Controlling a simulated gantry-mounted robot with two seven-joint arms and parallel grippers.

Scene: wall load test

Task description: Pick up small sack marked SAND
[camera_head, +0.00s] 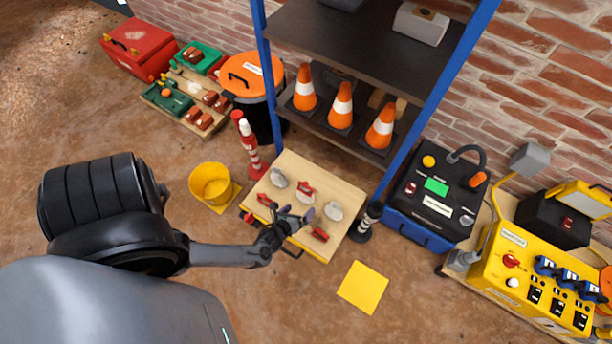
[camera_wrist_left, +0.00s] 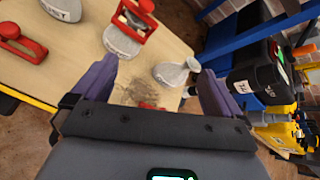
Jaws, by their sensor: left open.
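Several small pale grey sacks lie on a light wooden board. In the head view one sack (camera_head: 278,178) is at the far left and another (camera_head: 333,210) at the right. My left gripper (camera_head: 296,212) is open and empty over the board. In the left wrist view a sack (camera_wrist_left: 122,41) stands beyond the left finger, a second sack (camera_wrist_left: 172,74) lies near the right finger, and a third (camera_wrist_left: 62,9) is cut by the top edge. I cannot read SAND on any of them. My right gripper is not in view.
Red-handled tools (camera_head: 305,189) lie among the sacks on the wooden board (camera_head: 341,187). A red-and-white post (camera_head: 250,145) and yellow bucket (camera_head: 210,183) stand left. A blue-framed shelf (camera_head: 400,150) with orange cones rises behind. A black-and-blue case (camera_head: 412,226) stands right. Floor in front is largely clear.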

